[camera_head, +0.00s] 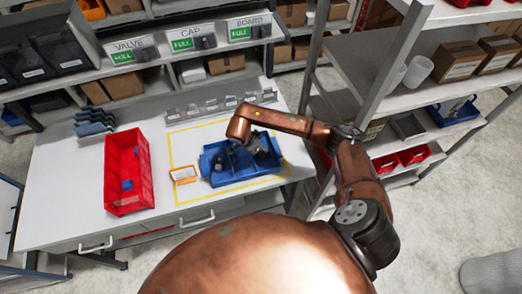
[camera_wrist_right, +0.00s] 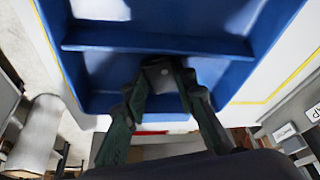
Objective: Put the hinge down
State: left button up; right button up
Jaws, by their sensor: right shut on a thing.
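A blue divided tray (camera_head: 243,180) sits inside the yellow outline on the white table, and it fills the top of the right wrist view (camera_wrist_right: 225,65). My right gripper (camera_head: 262,158) is over the tray's right part. In the right wrist view its fingers (camera_wrist_right: 160,82) are shut on a small dark grey hinge (camera_wrist_right: 158,72) with a round hole. The hinge shows against the near compartment, next to the divider. I cannot tell whether it touches the tray floor. The fingers hide part of the hinge. My left gripper is not in view.
A red bin (camera_head: 127,178) with a small blue thing inside stands left on the table. A small orange-edged box (camera_head: 183,175) is just left of the tray. A row of grey holders (camera_head: 215,106) stands behind it. Shelving (camera_head: 385,100) rises on the right.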

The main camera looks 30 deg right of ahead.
jog(key=shift+f, duration=0.1)
jog(key=shift+f, duration=0.15)
jog(key=o, duration=1.2)
jog(key=shift+c, duration=0.2)
jog(key=shift+r, duration=0.35)
jog(key=b+v, duration=0.2)
jog(key=v, duration=0.9)
jog(key=shift+a+r, duration=0.25)
jog(key=shift+r, duration=0.05)
jog(key=shift+s, duration=0.1)
